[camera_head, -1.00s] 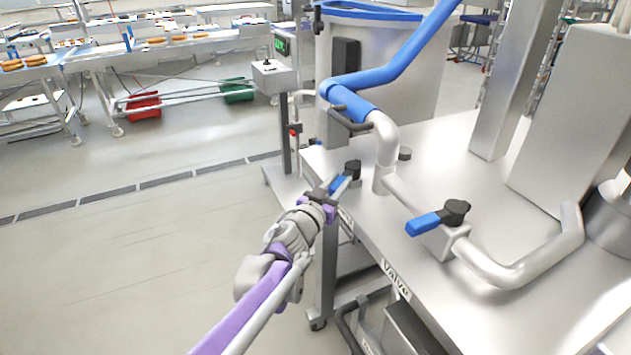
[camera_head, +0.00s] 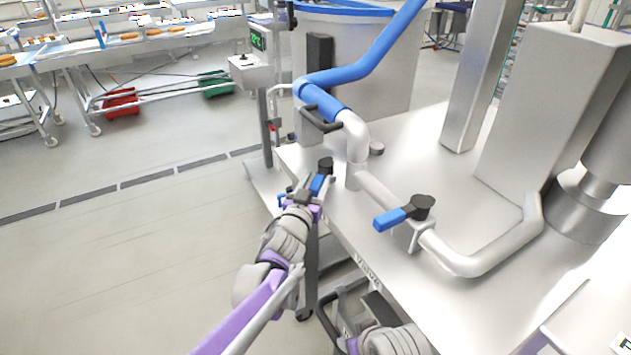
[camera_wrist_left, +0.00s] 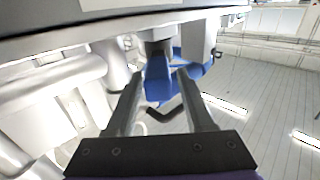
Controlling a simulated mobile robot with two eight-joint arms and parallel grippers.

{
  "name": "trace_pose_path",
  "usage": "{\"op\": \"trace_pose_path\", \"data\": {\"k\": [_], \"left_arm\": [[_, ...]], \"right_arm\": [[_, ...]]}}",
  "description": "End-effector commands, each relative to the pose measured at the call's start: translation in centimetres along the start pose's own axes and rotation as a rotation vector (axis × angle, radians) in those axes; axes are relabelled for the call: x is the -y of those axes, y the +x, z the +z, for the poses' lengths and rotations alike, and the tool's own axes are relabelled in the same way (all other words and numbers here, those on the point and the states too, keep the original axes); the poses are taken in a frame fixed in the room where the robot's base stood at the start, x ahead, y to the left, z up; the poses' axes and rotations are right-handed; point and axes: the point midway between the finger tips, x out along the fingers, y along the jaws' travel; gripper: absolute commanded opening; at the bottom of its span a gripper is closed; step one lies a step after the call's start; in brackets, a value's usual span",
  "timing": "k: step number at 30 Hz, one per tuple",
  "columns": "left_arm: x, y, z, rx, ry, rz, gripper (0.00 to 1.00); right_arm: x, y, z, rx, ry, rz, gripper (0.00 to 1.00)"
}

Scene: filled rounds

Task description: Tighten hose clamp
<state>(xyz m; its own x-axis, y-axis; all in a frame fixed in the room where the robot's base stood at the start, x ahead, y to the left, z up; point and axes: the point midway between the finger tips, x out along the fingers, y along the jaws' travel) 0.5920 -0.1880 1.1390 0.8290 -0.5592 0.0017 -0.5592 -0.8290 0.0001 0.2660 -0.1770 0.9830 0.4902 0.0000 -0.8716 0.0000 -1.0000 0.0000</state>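The hose clamp (camera_head: 322,120) is a dark band with a protruding handle around the pipe joint, at the lower end of the blue hose (camera_head: 372,62). My left gripper (camera_head: 318,187) is in front of and below the clamp, at the table's near-left edge. It is open, with its fingers on either side of a small blue valve lever (camera_head: 319,183) with a black knob. In the left wrist view, the blue lever (camera_wrist_left: 158,80) shows between the parted fingertips (camera_wrist_left: 158,76); contact cannot be told. My right gripper is not in view.
A second blue valve lever (camera_head: 392,218) sits on the steel pipe (camera_head: 455,258) to the right. The steel table (camera_head: 420,170) carries a tall box (camera_head: 545,110). A control post (camera_head: 265,115) stands behind left.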

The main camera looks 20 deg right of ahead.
Motion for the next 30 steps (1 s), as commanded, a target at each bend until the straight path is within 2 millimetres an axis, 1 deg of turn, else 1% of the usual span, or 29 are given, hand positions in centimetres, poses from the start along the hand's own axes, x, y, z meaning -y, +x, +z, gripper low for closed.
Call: {"op": "trace_pose_path", "data": {"k": [9, 13, 17, 24, 27, 30], "left_arm": [[0.0, -0.1, 0.1, 0.001, 0.0, 0.0, 0.6], [0.0, -1.0, 0.2, 0.002, -0.001, 0.0, 0.6], [0.0, -3.1, 0.4, 0.004, -0.001, -0.001, 0.6], [0.0, -7.6, 0.4, 0.003, 0.0, -0.001, 0.6], [0.0, -9.1, 0.3, 0.002, 0.0, 0.0, 0.6], [0.0, -10.1, 0.2, 0.002, -0.001, 0.0, 0.6]], "right_arm": [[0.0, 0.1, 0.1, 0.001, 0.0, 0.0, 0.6], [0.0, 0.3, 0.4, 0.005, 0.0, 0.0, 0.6], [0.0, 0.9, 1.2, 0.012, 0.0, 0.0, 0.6], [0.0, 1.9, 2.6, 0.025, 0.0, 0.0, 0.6], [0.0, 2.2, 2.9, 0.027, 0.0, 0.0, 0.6], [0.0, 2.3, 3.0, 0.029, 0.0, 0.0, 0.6]]}}
